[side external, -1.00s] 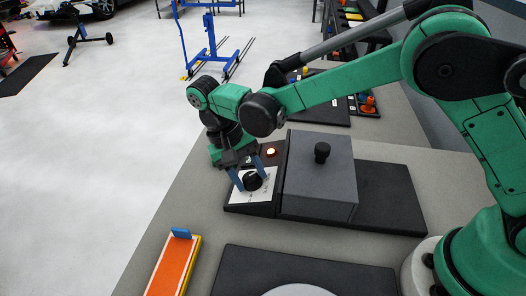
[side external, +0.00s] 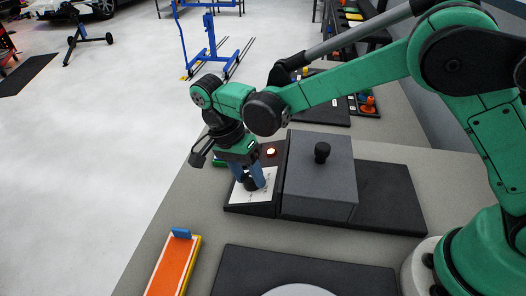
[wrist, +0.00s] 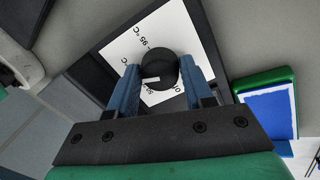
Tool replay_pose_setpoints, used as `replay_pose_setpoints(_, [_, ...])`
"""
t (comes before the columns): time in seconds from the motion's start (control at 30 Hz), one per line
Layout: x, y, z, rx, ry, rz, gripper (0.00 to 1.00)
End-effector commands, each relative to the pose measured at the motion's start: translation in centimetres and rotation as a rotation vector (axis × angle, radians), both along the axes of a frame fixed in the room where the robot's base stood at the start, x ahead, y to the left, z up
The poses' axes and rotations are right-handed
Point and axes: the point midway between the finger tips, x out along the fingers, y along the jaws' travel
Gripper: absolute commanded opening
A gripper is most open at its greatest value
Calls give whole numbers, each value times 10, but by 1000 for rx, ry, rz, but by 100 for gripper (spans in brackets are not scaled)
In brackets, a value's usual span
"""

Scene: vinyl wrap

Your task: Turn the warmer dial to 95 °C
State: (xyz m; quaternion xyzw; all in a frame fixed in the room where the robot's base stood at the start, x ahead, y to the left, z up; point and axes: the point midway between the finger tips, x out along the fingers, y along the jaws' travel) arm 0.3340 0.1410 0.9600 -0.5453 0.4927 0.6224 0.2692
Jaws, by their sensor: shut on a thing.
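The warmer (side external: 318,180) is a dark grey box with a black knob on its lid, standing on the bench. The black dial (wrist: 160,68) sits in the middle of the plate in the wrist view, with a small white pointer mark.
An orange board with a blue block (side external: 180,234) lies at the front left of the bench. A dark mat with a white disc (side external: 298,290) lies at the front. A green and blue item (wrist: 268,105) is beside the warmer in the wrist view.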

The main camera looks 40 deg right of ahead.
Motion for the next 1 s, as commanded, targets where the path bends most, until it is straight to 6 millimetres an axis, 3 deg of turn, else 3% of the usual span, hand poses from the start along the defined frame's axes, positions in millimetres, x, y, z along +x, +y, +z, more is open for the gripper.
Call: replay_pose_setpoints(1.0, [0,0,0,-230,-230,-888,0])
